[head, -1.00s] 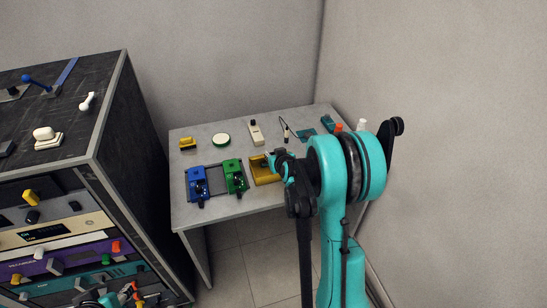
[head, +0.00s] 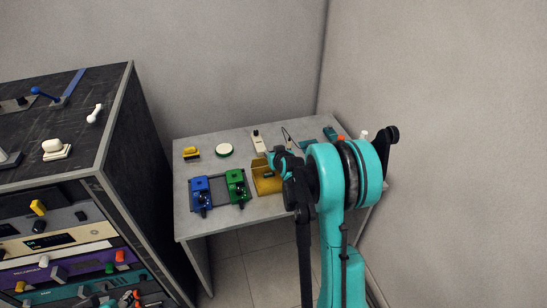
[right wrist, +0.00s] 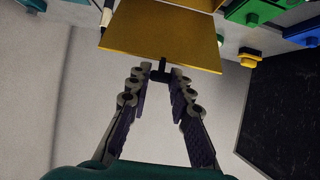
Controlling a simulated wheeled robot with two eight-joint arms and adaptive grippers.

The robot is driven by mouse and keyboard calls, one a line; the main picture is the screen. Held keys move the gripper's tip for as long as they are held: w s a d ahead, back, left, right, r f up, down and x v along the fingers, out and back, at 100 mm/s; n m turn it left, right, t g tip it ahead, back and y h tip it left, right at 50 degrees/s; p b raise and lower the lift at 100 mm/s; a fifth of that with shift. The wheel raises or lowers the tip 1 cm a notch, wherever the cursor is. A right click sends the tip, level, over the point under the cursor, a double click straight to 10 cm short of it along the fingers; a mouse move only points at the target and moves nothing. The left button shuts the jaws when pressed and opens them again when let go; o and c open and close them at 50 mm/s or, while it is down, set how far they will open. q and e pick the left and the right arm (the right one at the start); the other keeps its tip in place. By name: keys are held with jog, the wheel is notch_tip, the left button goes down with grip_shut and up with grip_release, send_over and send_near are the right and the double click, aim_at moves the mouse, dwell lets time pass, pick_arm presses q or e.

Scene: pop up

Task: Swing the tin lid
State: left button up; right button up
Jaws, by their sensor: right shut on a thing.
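The tin is a gold-yellow box (head: 268,187) on the grey table in the head view, partly hidden by my right arm. In the right wrist view its lid (right wrist: 160,45) is a flat gold plate, with another gold surface behind it at the top edge. A small dark tab (right wrist: 163,76) juts from the lid's near edge. My right gripper (right wrist: 161,72) is closed on this tab, with a finger on each side. In the head view the right fingers are mostly hidden by the wrist.
Blue (head: 200,191) and green (head: 236,186) devices stand left of the tin. A round green-and-white piece (head: 224,150), a yellow block (head: 191,153) and a pale handset (head: 258,142) lie behind. A dark cabinet (head: 125,130) with knobs stands left; a wall bounds the right.

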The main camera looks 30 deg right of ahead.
jog(key=shift+w+d+r, duration=0.1)
jog(key=shift+w+r, duration=0.1)
jog(key=shift+w, duration=0.2)
jog(key=shift+w+d+r, duration=0.1)
jog(key=shift+w+r, duration=0.05)
jog(key=shift+w, duration=0.35)
jog(key=shift+w+d+r, duration=0.15)
jog(key=shift+w, duration=0.45)
jog(key=shift+w+d+r, duration=0.15)
jog(key=shift+w, duration=0.45)
jog(key=shift+w+d+r, duration=0.1)
jog(key=shift+w+d, duration=0.05)
jog(key=shift+w, duration=0.7)
jog(key=shift+w+d, duration=0.25)
jog(key=shift+w, duration=0.6)
jog(key=o, duration=1)
